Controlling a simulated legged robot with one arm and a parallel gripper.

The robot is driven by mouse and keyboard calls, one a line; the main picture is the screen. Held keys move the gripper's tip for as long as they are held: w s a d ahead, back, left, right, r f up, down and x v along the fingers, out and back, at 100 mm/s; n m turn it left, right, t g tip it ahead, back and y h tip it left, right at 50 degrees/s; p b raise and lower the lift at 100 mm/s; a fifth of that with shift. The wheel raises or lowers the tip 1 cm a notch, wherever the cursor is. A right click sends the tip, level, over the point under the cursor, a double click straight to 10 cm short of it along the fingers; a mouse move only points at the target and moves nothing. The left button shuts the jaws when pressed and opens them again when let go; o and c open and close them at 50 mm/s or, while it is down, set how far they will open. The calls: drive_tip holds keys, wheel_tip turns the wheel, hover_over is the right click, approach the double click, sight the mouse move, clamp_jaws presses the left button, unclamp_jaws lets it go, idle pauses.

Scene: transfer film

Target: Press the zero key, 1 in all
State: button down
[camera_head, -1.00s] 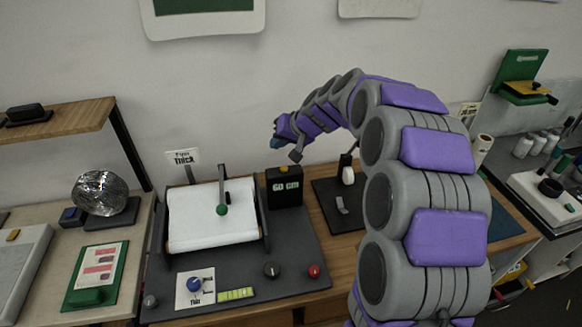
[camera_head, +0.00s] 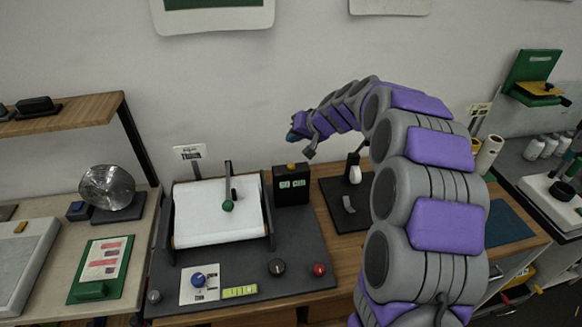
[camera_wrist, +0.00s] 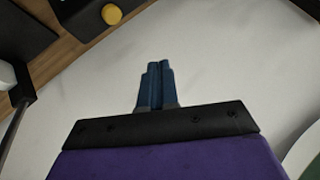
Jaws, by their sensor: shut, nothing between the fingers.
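A black display box (camera_head: 292,188) with lit pale digits, too small to read surely, stands at the back right of a dark grey base. A yellow button (camera_head: 291,166) sits on its top; I see no legend marking it as the zero key. A yellow button (camera_wrist: 112,14) also shows near the top edge in the wrist view. My gripper (camera_head: 292,136) is in the air above the box in the head view, apart from the button. In the wrist view its blue fingers (camera_wrist: 158,68) are together and empty, with pale wall behind them.
A white roller bed (camera_head: 215,215) with a green-knobbed lever stands left of the box. A blue knob (camera_head: 198,279), a black knob (camera_head: 277,267) and a red knob (camera_head: 319,269) are in front. A dark stand (camera_head: 345,205) is to the right. The wall is close behind.

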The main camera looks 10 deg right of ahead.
sight(294, 166)
wheel_tip(294, 166, down, 7)
drive_tip(key=b, duration=0.4)
drive_tip(key=shift+f, duration=0.15)
idle(1.8)
drive_tip(key=shift+f+b, duration=0.35)
drive_tip(key=shift+b, duration=0.1)
drive_tip(key=shift+f+b, duration=0.4)
drive_tip(key=shift+f, duration=0.05)
idle(0.7)
drive_tip(key=shift+r, duration=0.1)
drive_tip(key=shift+r+p, duration=0.55)
drive_tip(key=shift+r, duration=0.3)
drive_tip(key=shift+r+p, duration=1.45)
drive_tip(key=shift+r, duration=1.1)
